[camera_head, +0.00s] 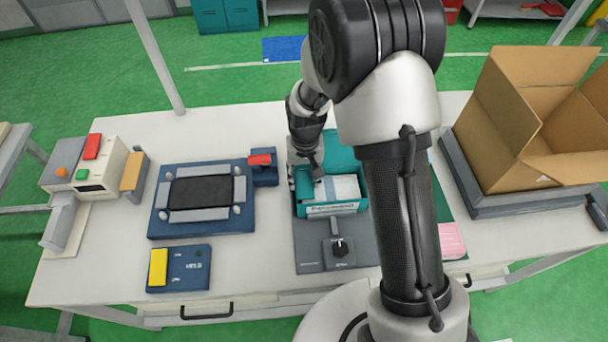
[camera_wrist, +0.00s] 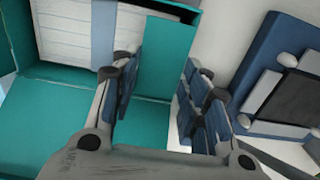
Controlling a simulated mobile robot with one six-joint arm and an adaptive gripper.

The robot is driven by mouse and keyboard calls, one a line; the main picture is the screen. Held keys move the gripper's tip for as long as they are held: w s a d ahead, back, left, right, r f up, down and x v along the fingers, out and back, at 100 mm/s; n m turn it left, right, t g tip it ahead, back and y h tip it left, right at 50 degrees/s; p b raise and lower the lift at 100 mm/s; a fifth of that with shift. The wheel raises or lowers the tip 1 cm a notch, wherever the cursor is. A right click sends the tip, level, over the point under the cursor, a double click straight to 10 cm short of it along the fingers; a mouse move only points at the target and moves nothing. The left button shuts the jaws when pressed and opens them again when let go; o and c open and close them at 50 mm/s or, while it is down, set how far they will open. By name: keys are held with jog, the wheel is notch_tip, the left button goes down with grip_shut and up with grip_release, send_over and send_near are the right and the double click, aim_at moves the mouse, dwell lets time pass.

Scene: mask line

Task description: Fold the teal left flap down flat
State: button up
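A teal box (camera_head: 332,210) stands on a dark grey fixture, with its front label showing. White masks with a blue band (camera_head: 340,188) lie inside. The box's teal back panel (camera_head: 340,150) shows behind them and looks like the broad teal panel (camera_wrist: 60,125) in the wrist view. My gripper (camera_head: 305,178) is low at the box's left side. In the wrist view my gripper (camera_wrist: 158,85) has its fingers apart, with the teal left flap (camera_wrist: 170,50) seen between them. I cannot tell whether either finger touches it.
Left of the box are a blue fixture (camera_head: 160,220) with a black plate, a small red-topped blue block (camera_head: 263,168) and a yellow-marked control box (camera_head: 178,268). A lever knob (camera_head: 340,248) stands in front. An open cardboard carton (camera_head: 515,120) is at right.

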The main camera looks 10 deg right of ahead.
jog(key=o, duration=0.4)
notch_tip(320, 180, up, 12)
dwell(0.7)
jog(key=shift+d, duration=0.1)
